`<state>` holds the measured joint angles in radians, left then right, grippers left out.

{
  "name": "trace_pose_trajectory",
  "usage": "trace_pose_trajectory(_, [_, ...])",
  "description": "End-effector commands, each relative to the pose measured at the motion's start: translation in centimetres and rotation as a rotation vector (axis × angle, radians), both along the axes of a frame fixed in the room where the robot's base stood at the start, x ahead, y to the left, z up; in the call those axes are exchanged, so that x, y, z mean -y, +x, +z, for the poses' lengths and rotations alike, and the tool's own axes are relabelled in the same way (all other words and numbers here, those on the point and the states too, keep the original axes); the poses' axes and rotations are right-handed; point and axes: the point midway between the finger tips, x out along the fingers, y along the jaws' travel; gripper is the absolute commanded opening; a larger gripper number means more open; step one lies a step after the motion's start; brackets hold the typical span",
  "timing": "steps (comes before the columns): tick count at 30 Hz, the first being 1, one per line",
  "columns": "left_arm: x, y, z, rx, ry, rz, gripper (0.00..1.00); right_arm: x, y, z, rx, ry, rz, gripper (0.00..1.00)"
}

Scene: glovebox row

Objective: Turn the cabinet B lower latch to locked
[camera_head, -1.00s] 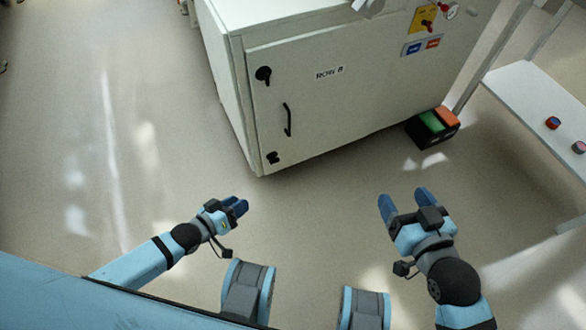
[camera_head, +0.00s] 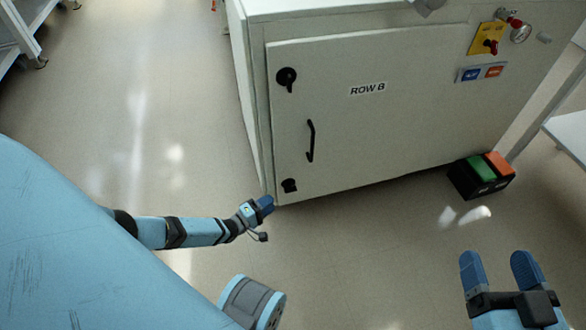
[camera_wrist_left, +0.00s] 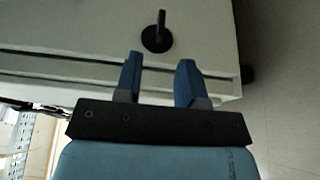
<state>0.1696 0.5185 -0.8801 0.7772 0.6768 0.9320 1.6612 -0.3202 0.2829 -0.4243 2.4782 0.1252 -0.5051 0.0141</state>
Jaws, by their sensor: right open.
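Cabinet B (camera_head: 375,125), light grey and labelled ROW B, stands ahead in the head view. Its black lower latch (camera_head: 289,185) sits at the door's lower left corner; how its lever points is hard to tell there. In the left wrist view a black latch, seemingly this one (camera_wrist_left: 155,40), shows a round hub with its lever toward the picture's top. My left gripper (camera_head: 266,203) is just left of and below the latch, apart from it. Its blue fingers (camera_wrist_left: 161,64) are open and empty. My right gripper (camera_head: 497,258) is open and empty at the lower right.
The door also has an upper latch (camera_head: 287,77) and a bar handle (camera_head: 311,141). A box with green and orange tops (camera_head: 482,176) sits on the floor at the cabinet's right base. The floor (camera_head: 340,250) before the cabinet is clear.

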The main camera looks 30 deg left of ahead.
Motion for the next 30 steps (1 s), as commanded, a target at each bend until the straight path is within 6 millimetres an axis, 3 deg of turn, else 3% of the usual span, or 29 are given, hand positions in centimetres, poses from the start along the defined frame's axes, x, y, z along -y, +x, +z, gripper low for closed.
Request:
trace_pose_trajectory(6, [1.6,4.8,-0.3,0.003,0.001,-0.001,0.36,0.4,0.7,-0.2,0.086,-0.048,-0.004,0.72])
trace_pose_trajectory(12, [2.5,7.8,-0.3,0.001,0.002,-0.001,0.36,0.7,1.1,-0.1,0.151,-0.084,-0.008,0.72])
trace_pose_trajectory(18, [3.0,9.2,-0.1,0.000,0.002,-0.002,0.36,0.8,1.3,0.3,0.188,-0.101,-0.011,0.72])
trace_pose_trajectory(27, [3.1,9.4,0.0,0.000,0.002,-0.001,0.36,0.9,1.2,0.4,0.194,-0.111,-0.007,0.72])
trace_pose_trajectory(30, [3.1,9.4,0.0,0.000,0.002,-0.001,0.13,0.9,1.2,0.5,0.195,-0.110,-0.007,0.72])
